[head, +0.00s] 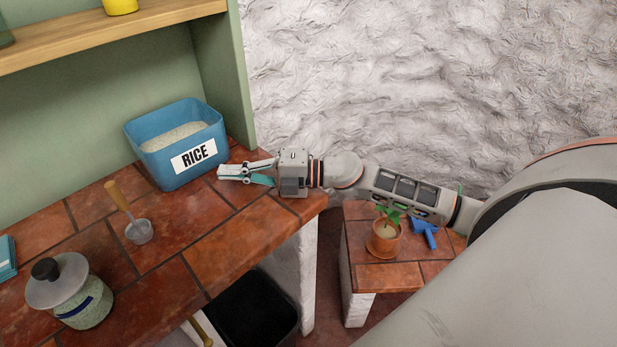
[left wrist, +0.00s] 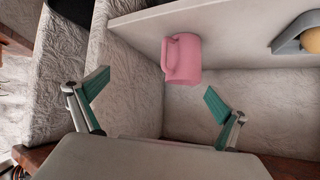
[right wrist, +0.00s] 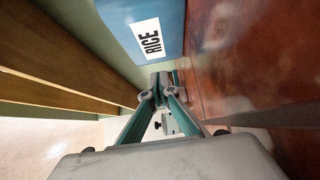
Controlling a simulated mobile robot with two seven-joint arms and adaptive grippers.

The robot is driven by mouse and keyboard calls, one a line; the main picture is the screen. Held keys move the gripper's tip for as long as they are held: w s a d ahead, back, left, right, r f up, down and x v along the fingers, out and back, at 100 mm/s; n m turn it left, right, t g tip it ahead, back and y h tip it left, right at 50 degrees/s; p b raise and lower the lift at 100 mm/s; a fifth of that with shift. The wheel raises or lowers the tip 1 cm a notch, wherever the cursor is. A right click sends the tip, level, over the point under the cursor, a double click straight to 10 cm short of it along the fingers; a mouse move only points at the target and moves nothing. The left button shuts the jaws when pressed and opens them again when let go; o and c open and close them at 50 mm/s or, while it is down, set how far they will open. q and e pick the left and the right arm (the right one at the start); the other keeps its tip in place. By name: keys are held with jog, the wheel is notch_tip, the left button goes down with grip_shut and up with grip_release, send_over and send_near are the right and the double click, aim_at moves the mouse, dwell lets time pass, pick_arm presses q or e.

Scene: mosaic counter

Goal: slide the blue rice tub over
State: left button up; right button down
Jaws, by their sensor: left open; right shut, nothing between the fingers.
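The blue rice tub (head: 158,160) stands upright on the tiled counter (head: 228,254), near the back by the green side panel. It is open on top, holds white rice and has a white RICE label on its front. My right gripper (head: 222,173) is shut and empty, low over the counter at the tub's right front. In the right wrist view the tub (right wrist: 172,40) is just ahead of the closed fingertips (right wrist: 160,80); I cannot tell whether they touch it. My left gripper (left wrist: 157,92) is open and empty, away from the counter and out of the head view.
A scoop (head: 139,231) with a wooden handle and a lidded jar (head: 82,303) stand on the counter left of the tub. A wooden shelf (head: 110,38) runs above. A potted plant (head: 383,240) sits on a low stand. A pink mug (left wrist: 182,59) shows near my left gripper.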

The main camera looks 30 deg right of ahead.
jog(key=b+v, duration=0.1)
jog(key=v, duration=0.6)
jog(key=b+v, duration=0.1)
jog(key=v, duration=0.6)
jog(key=shift+d+f, duration=0.15)
jog(key=shift+d, duration=0.3)
jog(key=shift+v, duration=0.75)
jog(key=shift+d, duration=0.15)
